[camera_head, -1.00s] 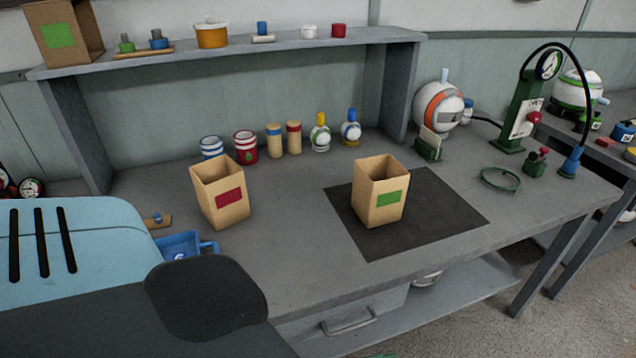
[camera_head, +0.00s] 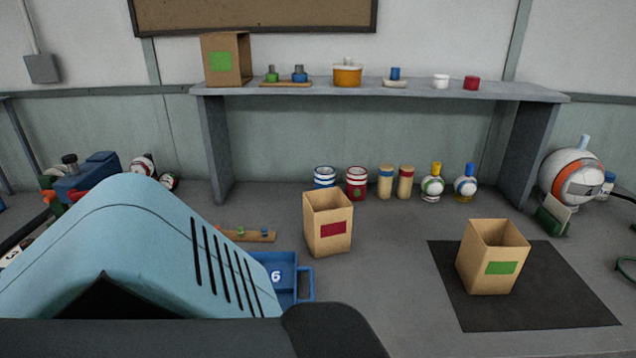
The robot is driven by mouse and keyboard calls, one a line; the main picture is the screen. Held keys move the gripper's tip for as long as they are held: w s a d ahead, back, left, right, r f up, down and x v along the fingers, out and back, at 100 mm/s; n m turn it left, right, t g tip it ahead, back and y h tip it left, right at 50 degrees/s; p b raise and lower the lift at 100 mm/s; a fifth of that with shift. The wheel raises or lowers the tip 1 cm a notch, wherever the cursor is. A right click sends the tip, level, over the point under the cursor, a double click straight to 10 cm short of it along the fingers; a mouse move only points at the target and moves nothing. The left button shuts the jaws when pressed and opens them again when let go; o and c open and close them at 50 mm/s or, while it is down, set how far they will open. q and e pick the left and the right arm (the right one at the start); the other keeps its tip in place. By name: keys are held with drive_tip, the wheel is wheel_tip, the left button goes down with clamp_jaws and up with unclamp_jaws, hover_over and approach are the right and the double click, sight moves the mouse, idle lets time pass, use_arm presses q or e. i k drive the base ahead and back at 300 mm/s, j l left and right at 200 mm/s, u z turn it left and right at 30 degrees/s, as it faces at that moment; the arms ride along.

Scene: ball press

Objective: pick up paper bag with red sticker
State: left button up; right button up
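The paper bag with the red sticker (camera_head: 328,235) stands upright and open-topped on the grey workbench (camera_head: 385,295), near the middle of the view. Its red sticker (camera_head: 334,229) faces me. A similar paper bag with a green sticker (camera_head: 492,257) stands to its right on a black mat (camera_head: 560,290). Neither of my grippers shows in the view, so I cannot see whether they are open or shut.
Light blue and black parts of my body cover the lower left. A blue tray (camera_head: 306,283) is partly hidden behind them. Jars and bottles line the back below a shelf (camera_head: 420,92) holding another green-stickered bag (camera_head: 241,59). Bare bench lies between the two front bags.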

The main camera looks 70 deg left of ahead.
sight(327, 213)
drive_tip(key=u, duration=0.45)
drive_tip(key=l+u, duration=0.15)
drive_tip(key=u, duration=0.25)
drive_tip(key=i+l+u, duration=0.1)
drive_tip(key=u, duration=0.35)
drive_tip(key=l+u, duration=0.1)
drive_tip(key=u, duration=0.75)
